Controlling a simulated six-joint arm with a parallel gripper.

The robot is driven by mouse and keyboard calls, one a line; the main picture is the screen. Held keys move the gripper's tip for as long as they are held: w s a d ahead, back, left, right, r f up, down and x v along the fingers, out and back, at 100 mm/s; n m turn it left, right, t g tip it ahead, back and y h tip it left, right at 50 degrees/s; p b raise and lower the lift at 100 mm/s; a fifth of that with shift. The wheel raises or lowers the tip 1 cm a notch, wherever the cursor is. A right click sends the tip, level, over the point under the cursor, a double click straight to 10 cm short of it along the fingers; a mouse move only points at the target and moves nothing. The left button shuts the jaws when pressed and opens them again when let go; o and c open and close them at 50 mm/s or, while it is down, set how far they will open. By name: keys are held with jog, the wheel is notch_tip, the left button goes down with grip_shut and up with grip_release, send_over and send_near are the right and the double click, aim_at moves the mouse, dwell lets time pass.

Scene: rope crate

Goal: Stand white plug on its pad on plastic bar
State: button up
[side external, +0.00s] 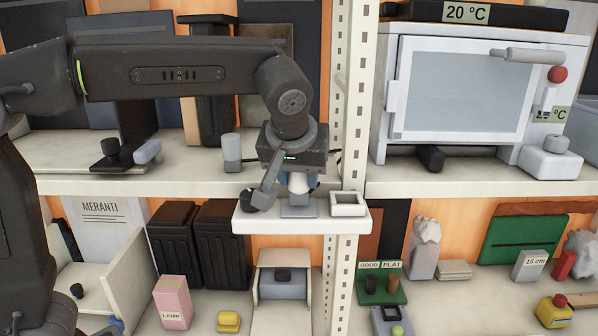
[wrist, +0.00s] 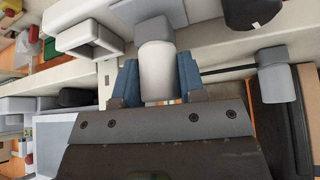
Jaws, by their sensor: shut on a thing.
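The white plug (side external: 298,184) is upright in my gripper, just above or on the grey pad (side external: 298,211); I cannot tell whether they touch. The pad lies on the white plastic bar (side external: 270,226). In the wrist view the plug (wrist: 157,75) has a white body and a grey end, with the pad (wrist: 160,10) beyond it. My gripper (wrist: 157,82) is shut on the white body, one blue finger on each side. In the side view the gripper (side external: 298,182) is partly hidden by its own wrist.
A white square open holder (side external: 348,211) stands on the bar right of the pad, and a black round knob (side external: 262,199) left of it. A perforated upright post (side external: 354,120) is close on the right.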

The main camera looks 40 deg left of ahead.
jog(key=shift+f, duration=0.4)
jog(key=o, duration=1.2)
jog(key=v, duration=1.3)
jog(key=shift+s+d+r, duration=0.1)
jog(key=shift+s+r, duration=0.05)
jog(key=shift+r, duration=0.2)
